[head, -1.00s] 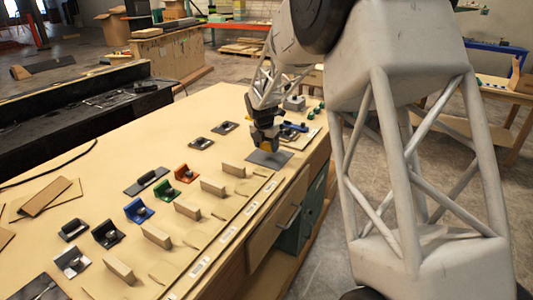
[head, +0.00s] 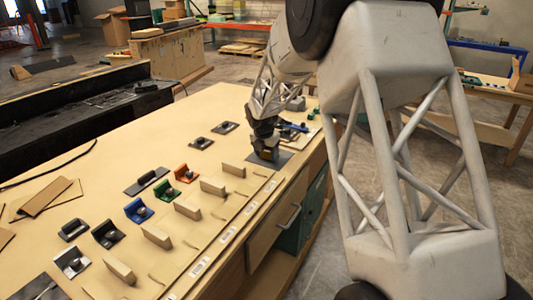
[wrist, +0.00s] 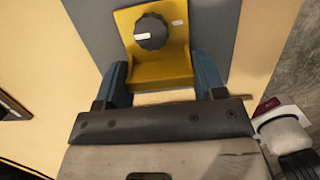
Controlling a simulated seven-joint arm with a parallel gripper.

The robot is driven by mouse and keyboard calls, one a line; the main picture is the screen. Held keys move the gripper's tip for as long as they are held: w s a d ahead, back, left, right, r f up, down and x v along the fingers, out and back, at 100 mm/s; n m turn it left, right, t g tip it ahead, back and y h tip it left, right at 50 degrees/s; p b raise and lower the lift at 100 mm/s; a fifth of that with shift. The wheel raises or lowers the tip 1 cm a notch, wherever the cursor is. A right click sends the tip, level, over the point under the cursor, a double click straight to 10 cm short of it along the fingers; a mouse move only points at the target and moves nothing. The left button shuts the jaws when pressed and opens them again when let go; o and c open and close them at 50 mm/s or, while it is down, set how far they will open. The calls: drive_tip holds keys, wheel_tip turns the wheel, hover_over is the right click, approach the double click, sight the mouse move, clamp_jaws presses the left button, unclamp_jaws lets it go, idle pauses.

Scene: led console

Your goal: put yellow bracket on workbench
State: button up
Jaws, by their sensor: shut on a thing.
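The yellow bracket (wrist: 160,66) has an upright back plate with a black knob on it. In the wrist view it sits between the two blue fingers of my gripper (wrist: 163,80), which is shut on it. In the head view my gripper (head: 265,148) points down close over a dark grey plate (head: 287,162) on the workbench (head: 185,115). The bracket is mostly hidden there by the gripper. I cannot tell whether its underside touches the plate.
Green (head: 162,189), blue (head: 137,210) and orange (head: 185,173) brackets stand left of a row of wooden blocks (head: 187,210). Small parts lie behind my gripper. The bench's right edge, with drawers below, is near.

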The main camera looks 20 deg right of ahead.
drive_tip(key=shift+f, duration=0.15)
drive_tip(key=o, duration=1.1)
drive_tip(key=shift+c, duration=0.2)
drive_tip(key=shift+r, duration=0.2)
wheel_tip(320, 180, up, 12)
drive_tip(key=s+a, duration=0.1)
drive_tip(key=shift+s+a+f, duration=0.15)
drive_tip(key=shift+s+a, duration=0.2)
drive_tip(key=shift+s, duration=0.05)
drive_tip(key=shift+s, duration=0.1)
